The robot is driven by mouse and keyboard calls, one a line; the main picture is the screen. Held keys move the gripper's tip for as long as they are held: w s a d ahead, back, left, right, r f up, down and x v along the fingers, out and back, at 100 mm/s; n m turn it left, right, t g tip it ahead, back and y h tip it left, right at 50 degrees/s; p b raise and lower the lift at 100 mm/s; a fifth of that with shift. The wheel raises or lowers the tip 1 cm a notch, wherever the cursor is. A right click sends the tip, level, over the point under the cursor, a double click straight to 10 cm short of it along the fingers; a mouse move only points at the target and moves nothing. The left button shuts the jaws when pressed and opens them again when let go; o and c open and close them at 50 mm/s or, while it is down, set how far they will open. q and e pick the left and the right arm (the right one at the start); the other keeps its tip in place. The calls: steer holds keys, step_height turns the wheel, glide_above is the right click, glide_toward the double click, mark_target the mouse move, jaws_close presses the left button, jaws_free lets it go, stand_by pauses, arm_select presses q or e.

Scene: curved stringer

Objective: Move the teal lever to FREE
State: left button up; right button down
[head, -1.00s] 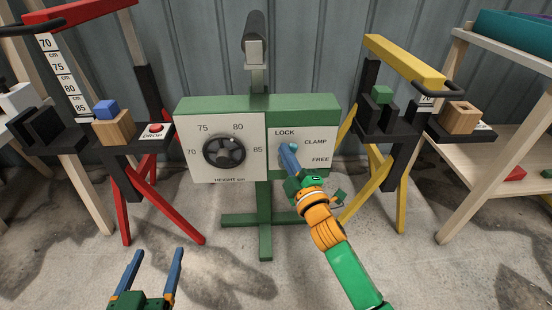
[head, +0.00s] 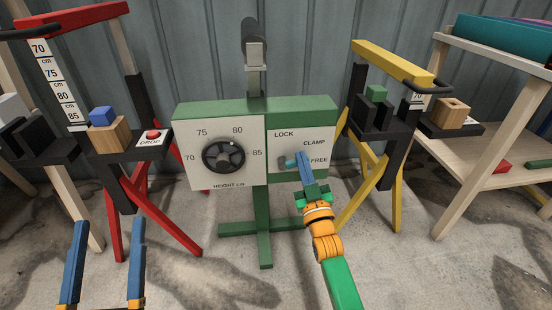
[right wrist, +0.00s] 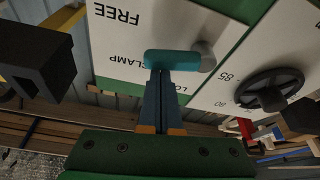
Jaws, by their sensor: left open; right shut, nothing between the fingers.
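The teal lever (head: 291,162) is on the white right-hand plate of the green stand, which is marked LOCK, CLAMP and FREE. It points right from its grey pivot (head: 281,163), roughly level, towards the area by CLAMP and FREE. My right gripper (head: 302,156) is shut and empty, its blue fingers in front of the lever's outer end in the head view. In the right wrist view the lever (right wrist: 172,61) lies across the tips of the right gripper (right wrist: 162,72), which appear to touch its edge. My left gripper (head: 107,228) is open and empty at the lower left.
A black height dial (head: 223,155) is on the plate left of the lever. A red stand with a DROP button (head: 153,135) is at the left. A yellow stand (head: 398,65) and a wooden shelf (head: 465,160) are at the right. The floor in front is clear.

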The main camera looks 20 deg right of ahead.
arm_select(q)
steer(key=shift+s+r+t, duration=0.15)
steer(key=shift+r+t, duration=0.15)
arm_select(e)
steer(key=shift+d+f+m+g+h, duration=0.15)
steer(key=shift+f+m+h, duration=0.25)
steer(key=shift+m, duration=0.55)
steer(key=shift+d+f+m+g+h, duration=0.1)
steer(key=shift+f+m+g+h, duration=0.1)
steer(key=shift+m+h, duration=0.55)
steer(key=shift+s+m+y, duration=0.1)
steer(key=shift+m+y, duration=0.15)
steer(key=shift+m, duration=0.15)
